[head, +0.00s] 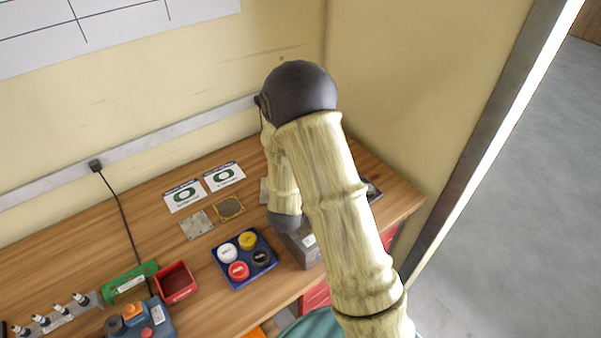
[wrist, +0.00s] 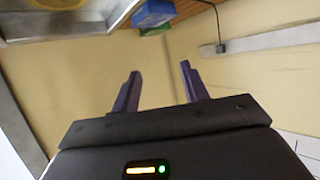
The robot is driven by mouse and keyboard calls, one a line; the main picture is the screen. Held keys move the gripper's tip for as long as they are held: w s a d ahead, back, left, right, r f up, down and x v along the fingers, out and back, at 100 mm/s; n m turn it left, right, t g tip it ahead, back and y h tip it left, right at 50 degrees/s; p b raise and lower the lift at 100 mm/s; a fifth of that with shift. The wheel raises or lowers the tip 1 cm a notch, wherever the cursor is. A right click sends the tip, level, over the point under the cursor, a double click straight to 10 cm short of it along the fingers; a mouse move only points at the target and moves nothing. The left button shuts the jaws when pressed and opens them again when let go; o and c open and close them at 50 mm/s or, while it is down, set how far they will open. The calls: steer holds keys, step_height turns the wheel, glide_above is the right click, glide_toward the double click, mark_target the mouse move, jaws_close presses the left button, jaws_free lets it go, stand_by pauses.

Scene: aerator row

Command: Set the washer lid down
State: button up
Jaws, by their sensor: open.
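I cannot make out the washer lid for certain. A grey metal box (head: 301,247) stands at the right part of the bench in the head view, largely hidden behind my arm. In the wrist view, a grey metal edge (wrist: 110,15) crosses the top left, with a yellow round shape (wrist: 62,3) beside it. My gripper (wrist: 160,70) is open, with its two dark fingers apart and nothing between them. The fingers point past the cream wall, clear of the metal edge. My arm hides the gripper in the head view.
A blue tray (head: 234,284) holds several coloured round caps. A red bin (head: 175,270), a green block (head: 121,287) and a button box (head: 150,325) stand to its left. Flat plates and two printed cards (head: 225,177) lie behind. Bare wood (head: 60,260) shows at left.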

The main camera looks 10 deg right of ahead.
steer(key=b+v, duration=0.1)
steer(key=v, duration=0.4)
steer(key=shift+s, duration=0.15)
steer(key=shift+a, duration=0.1)
stand_by(0.3)
steer(key=s+d+r+n+g+y, duration=0.1)
steer(key=s+r+n+g+y, duration=0.1)
steer(key=s+g, duration=0.3)
steer(key=s+d+r+n+g+y, duration=0.1)
steer(key=s+r+n+g+y, duration=0.1)
steer(key=s, duration=0.9)
steer(key=g+y, duration=0.1)
steer(key=g, duration=0.1)
steer(key=shift+s+d+r+n+g, duration=0.25)
steer(key=shift+s+r+n+g, duration=0.05)
steer(key=shift+s+g, duration=0.1)
